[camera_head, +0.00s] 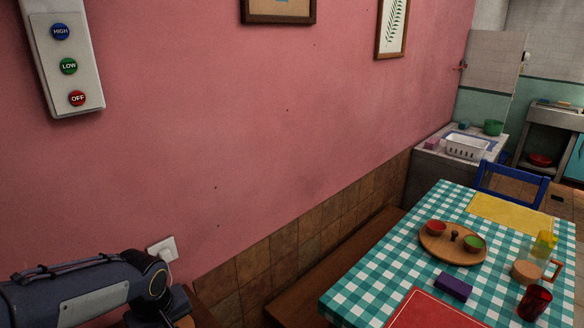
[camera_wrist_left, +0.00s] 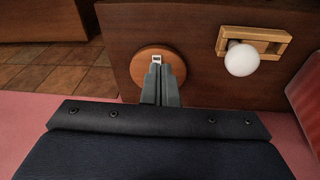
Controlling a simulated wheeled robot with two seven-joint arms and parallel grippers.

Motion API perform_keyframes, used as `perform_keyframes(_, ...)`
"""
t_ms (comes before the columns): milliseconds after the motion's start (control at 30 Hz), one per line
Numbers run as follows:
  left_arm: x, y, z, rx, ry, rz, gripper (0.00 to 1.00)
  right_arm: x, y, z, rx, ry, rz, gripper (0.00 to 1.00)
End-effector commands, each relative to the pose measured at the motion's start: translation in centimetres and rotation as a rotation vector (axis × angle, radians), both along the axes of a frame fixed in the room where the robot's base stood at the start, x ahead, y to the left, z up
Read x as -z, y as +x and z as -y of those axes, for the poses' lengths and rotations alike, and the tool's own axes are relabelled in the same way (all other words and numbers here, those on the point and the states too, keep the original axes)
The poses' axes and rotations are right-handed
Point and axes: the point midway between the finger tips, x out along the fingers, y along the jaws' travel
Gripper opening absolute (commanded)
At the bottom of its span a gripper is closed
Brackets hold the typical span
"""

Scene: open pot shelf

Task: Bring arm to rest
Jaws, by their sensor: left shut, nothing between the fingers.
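My left arm (camera_head: 95,290) reaches in from the lower left of the head view, along the pink wall; its gripper is out of that picture. In the left wrist view my left gripper (camera_wrist_left: 160,68) is shut and empty. Its fingertips overlap a round wooden disc (camera_wrist_left: 143,75) with a small white label. I cannot tell whether they touch it. My right arm and gripper do not show.
A switch panel (camera_head: 66,55) hangs on the wall above a socket (camera_head: 162,249). A checkered table (camera_head: 375,268) with dishes stands right.

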Motion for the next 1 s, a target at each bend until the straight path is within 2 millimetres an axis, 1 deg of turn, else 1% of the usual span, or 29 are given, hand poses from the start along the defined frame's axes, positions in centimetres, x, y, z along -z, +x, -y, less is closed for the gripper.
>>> perform_keyframes(33, -1.3, -1.9, 0.2, 0.041, -0.045, 0.028, 0.0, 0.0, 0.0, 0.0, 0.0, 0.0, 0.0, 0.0)
perform_keyframes(200, -4.3, -8.3, 2.4, 0.257, -0.161, 0.141, 0.0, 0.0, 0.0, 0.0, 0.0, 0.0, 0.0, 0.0)
perform_keyframes(300, -5.3, -11.6, 4.0, 0.386, -0.188, 0.224, 0.0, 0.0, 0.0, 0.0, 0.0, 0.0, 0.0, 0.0)
perform_keyframes(433, -5.7, -14.6, 5.7, 0.517, -0.189, 0.315, 0.0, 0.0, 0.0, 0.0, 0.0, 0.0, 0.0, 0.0)
perform_keyframes(500, -5.8, -15.5, 6.4, 0.565, -0.182, 0.351, 0.0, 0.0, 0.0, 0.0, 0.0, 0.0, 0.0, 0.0)
perform_keyframes(600, -5.8, -16.3, 6.9, 0.609, -0.174, 0.38, 0.0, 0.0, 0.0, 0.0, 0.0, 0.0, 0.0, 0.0)
perform_keyframes(1000, -5.8, -16.5, 7.1, 0.626, -0.169, 0.389, 0.0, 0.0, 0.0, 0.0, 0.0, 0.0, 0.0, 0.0)
